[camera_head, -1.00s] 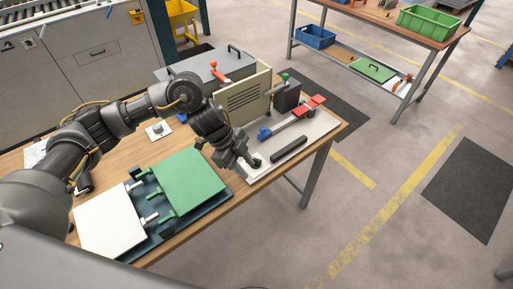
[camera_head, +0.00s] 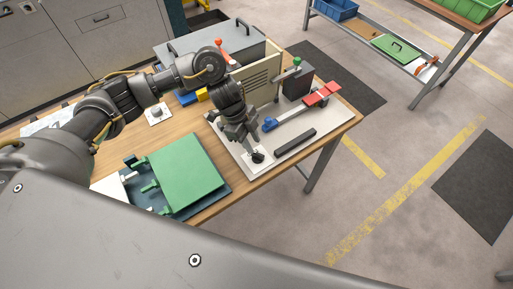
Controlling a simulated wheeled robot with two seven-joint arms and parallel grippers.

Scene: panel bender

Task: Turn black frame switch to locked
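A small black knob-like part (camera_head: 258,156), which looks like the switch, sits on a small white plate at the near left end of the light grey base plate (camera_head: 235,148). My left gripper (camera_head: 252,147) points down right at this part, touching or nearly so. Its fingers are small and dark against the black part, so I cannot tell whether they are open or shut, or which way the switch is turned. My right gripper is out of view.
A black bar (camera_head: 295,141) lies on the base plate, near a blue-and-red lever clamp (camera_head: 300,108). A beige vented panel (camera_head: 258,82) and a dark box (camera_head: 297,84) stand behind. A green panel (camera_head: 184,176) lies left on the wooden table (camera_head: 222,206).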

